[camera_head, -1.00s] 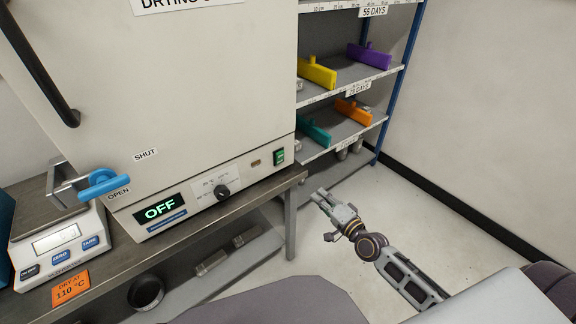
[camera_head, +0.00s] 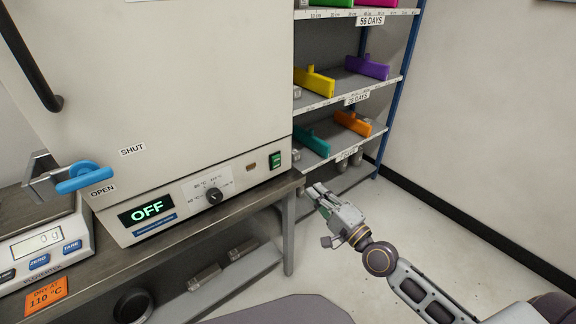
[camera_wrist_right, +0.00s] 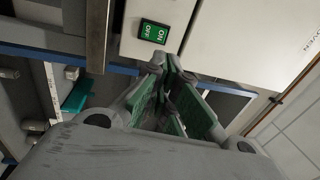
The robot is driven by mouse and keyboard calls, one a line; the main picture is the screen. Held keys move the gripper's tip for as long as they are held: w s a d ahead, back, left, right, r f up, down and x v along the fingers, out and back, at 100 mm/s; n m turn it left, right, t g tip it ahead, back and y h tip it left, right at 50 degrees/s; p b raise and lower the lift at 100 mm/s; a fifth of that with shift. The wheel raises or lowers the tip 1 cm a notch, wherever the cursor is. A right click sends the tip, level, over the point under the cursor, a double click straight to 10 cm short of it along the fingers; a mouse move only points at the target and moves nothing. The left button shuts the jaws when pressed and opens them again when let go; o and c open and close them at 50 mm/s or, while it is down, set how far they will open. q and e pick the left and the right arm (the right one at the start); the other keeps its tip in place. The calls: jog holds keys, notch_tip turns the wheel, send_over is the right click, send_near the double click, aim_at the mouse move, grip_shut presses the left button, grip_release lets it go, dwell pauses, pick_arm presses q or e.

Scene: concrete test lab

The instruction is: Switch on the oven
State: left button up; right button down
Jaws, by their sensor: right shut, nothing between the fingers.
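The oven (camera_head: 170,90) is a large pale cabinet on a metal bench, and its display (camera_head: 147,209) reads OFF. A green rocker switch (camera_head: 275,160) sits at the right end of its front panel. The switch (camera_wrist_right: 154,32) also shows in the right wrist view, marked ON and OFF, just beyond the fingertips. My right gripper (camera_head: 316,191) is shut and empty, below and to the right of the switch and apart from it. In the right wrist view its fingers (camera_wrist_right: 172,72) come together near the panel's lower edge. My left gripper is not in view.
A dial (camera_head: 214,196) is left of the switch. A blue door handle (camera_head: 84,177) sticks out at the left. A balance (camera_head: 45,245) stands on the bench (camera_head: 130,273). Shelves with coloured moulds (camera_head: 340,130) stand behind my right gripper. The floor at right is clear.

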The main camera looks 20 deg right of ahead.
jog(key=shift+w+r, duration=0.1)
jog(key=shift+w, duration=0.1)
dwell(0.3)
jog(key=p, duration=0.3)
send_near(278, 154)
jog(key=shift+w, duration=1.75)
jog(key=shift+a+x, duration=0.15)
jog(key=shift+x, duration=0.55)
jog(key=shift+a+x, duration=0.15)
jog(key=shift+x, duration=0.5)
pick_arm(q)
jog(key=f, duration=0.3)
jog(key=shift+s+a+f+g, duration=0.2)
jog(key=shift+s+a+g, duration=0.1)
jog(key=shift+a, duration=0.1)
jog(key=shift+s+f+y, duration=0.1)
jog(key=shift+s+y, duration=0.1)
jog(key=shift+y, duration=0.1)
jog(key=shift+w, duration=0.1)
